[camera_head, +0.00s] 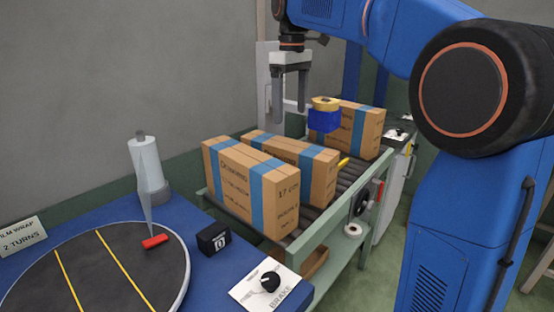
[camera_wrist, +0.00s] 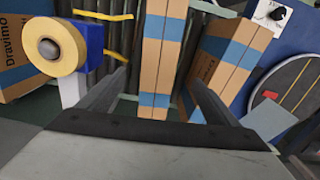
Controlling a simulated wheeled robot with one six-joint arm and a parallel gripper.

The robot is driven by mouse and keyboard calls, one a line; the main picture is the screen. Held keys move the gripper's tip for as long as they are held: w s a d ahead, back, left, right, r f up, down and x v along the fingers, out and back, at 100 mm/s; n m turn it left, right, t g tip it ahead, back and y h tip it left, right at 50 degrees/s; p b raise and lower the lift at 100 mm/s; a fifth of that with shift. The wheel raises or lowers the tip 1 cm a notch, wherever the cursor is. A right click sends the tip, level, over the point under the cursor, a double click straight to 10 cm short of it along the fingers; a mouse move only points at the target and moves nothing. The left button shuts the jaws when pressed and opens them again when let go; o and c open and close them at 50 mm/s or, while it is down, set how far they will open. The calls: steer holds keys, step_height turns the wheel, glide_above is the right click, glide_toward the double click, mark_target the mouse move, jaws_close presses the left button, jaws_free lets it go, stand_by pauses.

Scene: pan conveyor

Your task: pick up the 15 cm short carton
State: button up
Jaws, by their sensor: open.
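Three brown cartons with blue bands stand on the roller conveyor. The front carton (camera_head: 230,180) is marked 17 cm. The middle carton (camera_head: 318,178) looks lower than the front one; I cannot read its size mark. The back carton (camera_head: 368,132) stands behind a tape head and its mark is also unreadable. My gripper (camera_head: 289,116) is open and empty, pointing down above the row, apart from every carton. In the wrist view, the middle carton (camera_wrist: 153,72) shows between the spread fingers of my gripper (camera_wrist: 163,82), below them.
A blue tape head with a yellow roll (camera_head: 324,104) stands close to the right of my gripper; it also shows in the wrist view (camera_wrist: 55,47). The conveyor (camera_head: 232,204) has a green side rail. A round turntable (camera_head: 95,270) and brake panel (camera_head: 262,287) lie in front.

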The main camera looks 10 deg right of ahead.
mark_target(287, 160)
steer(key=f, duration=1.1)
steer(key=w+f, duration=0.1)
steer(key=f, duration=0.5)
steer(key=shift+a+f, duration=0.1)
steer(key=shift+a, duration=0.15)
steer(key=shift+c, duration=0.6)
steer(key=c, duration=1.6)
